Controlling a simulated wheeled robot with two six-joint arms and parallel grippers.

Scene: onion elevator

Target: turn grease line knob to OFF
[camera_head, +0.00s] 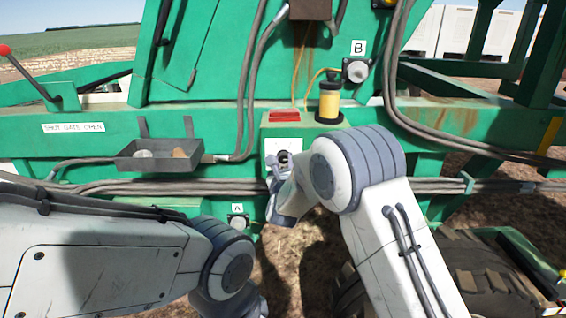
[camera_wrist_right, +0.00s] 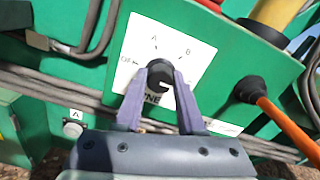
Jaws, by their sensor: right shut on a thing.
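The grease line knob (camera_wrist_right: 160,72) is a round black knob on a white label plate (camera_wrist_right: 202,48). In the right wrist view the plate reads A at the top, B at the upper right and a small, blurred word at the left. A pale mark shows on the knob's lower right part. My right gripper (camera_wrist_right: 165,76) is shut on the knob, one finger on each side. In the head view the knob (camera_head: 284,157) is partly hidden by my right gripper (camera_head: 279,178). My left arm comes in from the left, low down, and its gripper does not show.
A yellow-bodied canister (camera_head: 329,101) stands above the plate, beside a red block (camera_head: 284,117). A grey tray (camera_head: 135,162) with two lumps hangs left. Fittings labelled A (camera_head: 238,221) and B (camera_head: 357,70) are nearby. Hoses (camera_head: 120,187) cross behind my gripper. An orange rod (camera_wrist_right: 285,122) shows at right.

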